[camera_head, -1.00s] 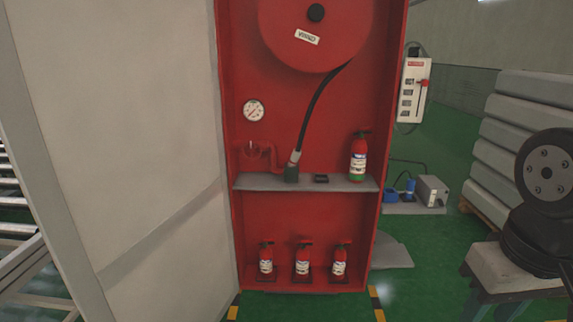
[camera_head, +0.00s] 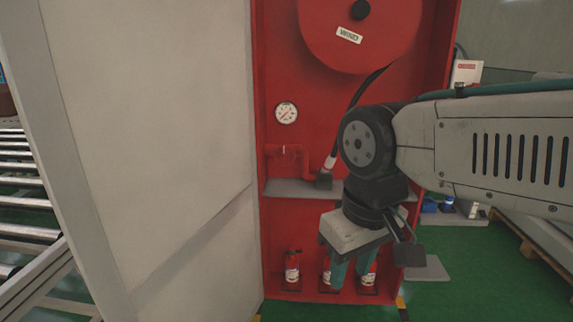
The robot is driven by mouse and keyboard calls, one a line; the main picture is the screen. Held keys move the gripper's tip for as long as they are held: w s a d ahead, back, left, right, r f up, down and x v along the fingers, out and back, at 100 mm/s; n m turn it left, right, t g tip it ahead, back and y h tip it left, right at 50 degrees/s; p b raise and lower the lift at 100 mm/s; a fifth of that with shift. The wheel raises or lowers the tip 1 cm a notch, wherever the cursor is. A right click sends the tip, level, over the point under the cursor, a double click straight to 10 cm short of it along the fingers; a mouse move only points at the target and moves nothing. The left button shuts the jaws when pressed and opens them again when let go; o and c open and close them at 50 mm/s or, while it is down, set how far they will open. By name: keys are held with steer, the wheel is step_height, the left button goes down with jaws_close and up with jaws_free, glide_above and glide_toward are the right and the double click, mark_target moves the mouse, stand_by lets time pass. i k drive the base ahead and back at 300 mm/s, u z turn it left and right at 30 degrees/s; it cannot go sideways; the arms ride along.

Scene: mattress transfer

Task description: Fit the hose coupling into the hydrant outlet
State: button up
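The black hose (camera_head: 368,86) hangs from the reel and ends in a pale grey coupling (camera_head: 330,162), low in the red cabinet. The coupling's lower end meets a dark block (camera_head: 323,181) on the grey shelf; whether it sits in it is unclear. The red hydrant pipe and valve (camera_head: 285,153) are left of the coupling; the outlet opening is not clearly visible. My gripper (camera_head: 351,274) points down in front of the cabinet, below and right of the coupling. Its two teal fingers look apart, with nothing seen between them.
Small red extinguishers (camera_head: 292,267) stand on the cabinet floor, some partly behind my gripper. A pressure gauge (camera_head: 286,113) is above the valve. My arm hides the shelf's right part. A large grey door panel (camera_head: 150,150) stands close on the left.

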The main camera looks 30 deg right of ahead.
mark_target(324, 178)
steer(key=u, duration=0.05)
steer(key=i, duration=0.8)
steer(key=z, duration=0.65)
steer(key=i, duration=0.6)
steer(key=z, duration=0.5)
